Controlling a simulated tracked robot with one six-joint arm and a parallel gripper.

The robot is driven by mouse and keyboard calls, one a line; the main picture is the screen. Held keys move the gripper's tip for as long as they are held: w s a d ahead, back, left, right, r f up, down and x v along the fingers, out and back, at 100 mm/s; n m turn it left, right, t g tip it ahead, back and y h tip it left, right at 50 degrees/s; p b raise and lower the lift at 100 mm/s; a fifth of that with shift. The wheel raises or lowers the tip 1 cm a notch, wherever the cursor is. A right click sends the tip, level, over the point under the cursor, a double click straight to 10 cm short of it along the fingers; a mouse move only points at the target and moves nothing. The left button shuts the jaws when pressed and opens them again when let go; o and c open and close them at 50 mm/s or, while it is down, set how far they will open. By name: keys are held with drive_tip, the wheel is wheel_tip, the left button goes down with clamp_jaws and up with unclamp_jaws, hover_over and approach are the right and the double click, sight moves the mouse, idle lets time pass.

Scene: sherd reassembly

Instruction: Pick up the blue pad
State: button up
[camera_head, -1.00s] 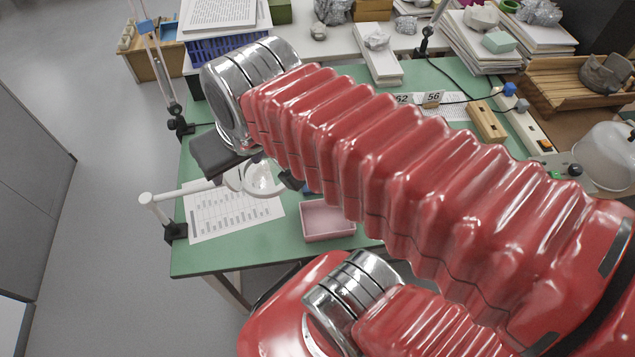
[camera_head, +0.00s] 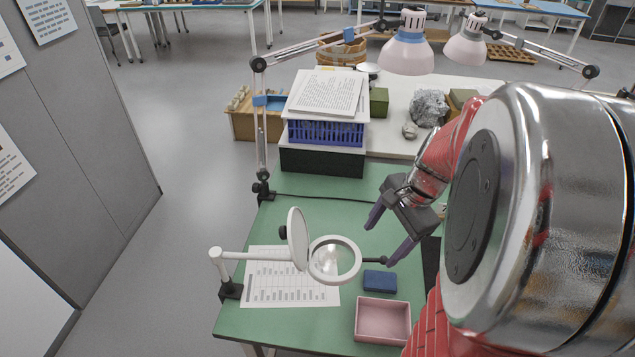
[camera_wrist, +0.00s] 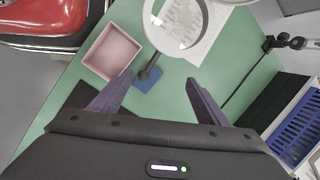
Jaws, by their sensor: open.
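The blue pad (camera_head: 379,281) lies flat on the green table between the magnifier and the pink tray. In the wrist view the blue pad (camera_wrist: 148,80) is beyond the fingertips, partly covered by the magnifier's dark arm. My gripper (camera_head: 382,238) is open and empty, with its purple fingers pointing down and to the left. It is above the table, up and behind the pad in the head view, and apart from it. In the wrist view my gripper (camera_wrist: 160,80) has its fingers spread to either side of the pad's line.
A magnifier (camera_head: 336,260) with a white ring stands close to the pad's left, over a printed sheet (camera_head: 262,292). A pink tray (camera_head: 382,320) sits just in front of the pad. A blue crate (camera_head: 326,133) and lamps stand behind. Green table (camera_head: 330,218) is clear behind the magnifier.

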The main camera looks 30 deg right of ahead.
drive_tip(key=s+d+f+m+y, duration=0.1)
drive_tip(key=s+d+f+m, duration=0.2)
drive_tip(key=d+f+m, duration=0.3)
drive_tip(key=shift+d+m+t+y, duration=0.3)
drive_tip(key=shift+d+m, duration=0.1)
drive_tip(key=shift+d, duration=0.5)
drive_tip(key=shift+a, duration=0.1)
hover_over(382, 280)
drive_tip(key=s+d, duration=0.2)
drive_tip(key=f, duration=0.7)
drive_tip(key=shift+w+f, duration=0.15)
drive_tip(key=shift+w, duration=0.05)
drive_tip(key=shift+a+f, duration=0.15)
drive_tip(key=shift+f, duration=0.15)
drive_tip(key=shift+x, duration=2.55)
drive_tip(key=shift+w+f, duration=0.1)
drive_tip(key=shift+f, duration=0.05)
drive_tip(key=shift+c, duration=0.5)
